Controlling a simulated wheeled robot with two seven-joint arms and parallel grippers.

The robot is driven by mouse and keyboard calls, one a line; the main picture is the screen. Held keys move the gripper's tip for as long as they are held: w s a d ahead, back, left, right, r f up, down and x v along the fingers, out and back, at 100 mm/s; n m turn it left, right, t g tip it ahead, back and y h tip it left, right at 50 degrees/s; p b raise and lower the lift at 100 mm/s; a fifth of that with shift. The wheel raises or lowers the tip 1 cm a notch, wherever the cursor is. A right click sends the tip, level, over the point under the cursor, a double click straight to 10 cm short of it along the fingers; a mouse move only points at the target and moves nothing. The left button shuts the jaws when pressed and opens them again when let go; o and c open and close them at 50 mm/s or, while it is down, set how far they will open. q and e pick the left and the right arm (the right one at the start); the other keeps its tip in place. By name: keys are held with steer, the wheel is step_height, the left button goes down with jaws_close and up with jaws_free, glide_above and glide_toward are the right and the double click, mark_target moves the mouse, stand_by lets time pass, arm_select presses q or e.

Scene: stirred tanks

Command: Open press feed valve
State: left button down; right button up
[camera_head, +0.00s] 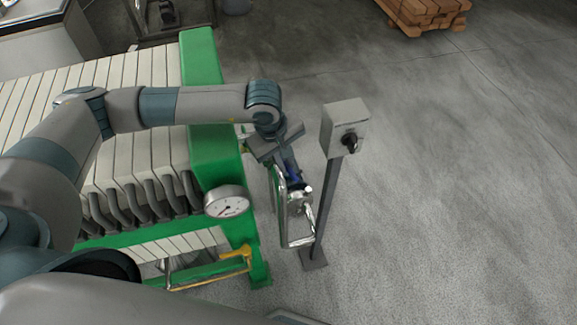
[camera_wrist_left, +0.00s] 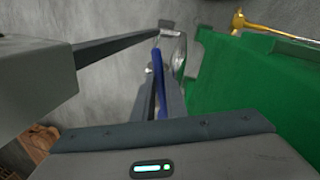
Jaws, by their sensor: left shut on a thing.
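The valve's blue lever (camera_head: 294,182) sits by the bent silver pipe (camera_head: 284,241) at the right end of the green press (camera_head: 213,140). My left gripper (camera_head: 291,175) reaches down over it and is shut on the blue lever. In the left wrist view, the blue lever (camera_wrist_left: 158,72) runs between the two fingers of the left gripper (camera_wrist_left: 166,92). The fingers hide part of the lever, and the valve body is mostly hidden. My right gripper is in neither view.
A grey switch box (camera_head: 345,125) with a black knob stands on a post close right of my left gripper. A round gauge (camera_head: 227,201) and a yellow handle (camera_head: 238,258) are on the press side. A wood stack (camera_head: 425,12) lies far back. Floor at right is clear.

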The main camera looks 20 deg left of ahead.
arm_select(q)
steer(key=shift+s+a+f+m+b, duration=0.1)
steer(key=shift+s+a+m+b, duration=0.1)
steer(key=shift+m+b, duration=0.15)
stand_by(0.3)
steer(key=c, duration=1.8)
jaws_free()
steer(key=shift+o, duration=0.2)
steer(key=shift+r, duration=0.3)
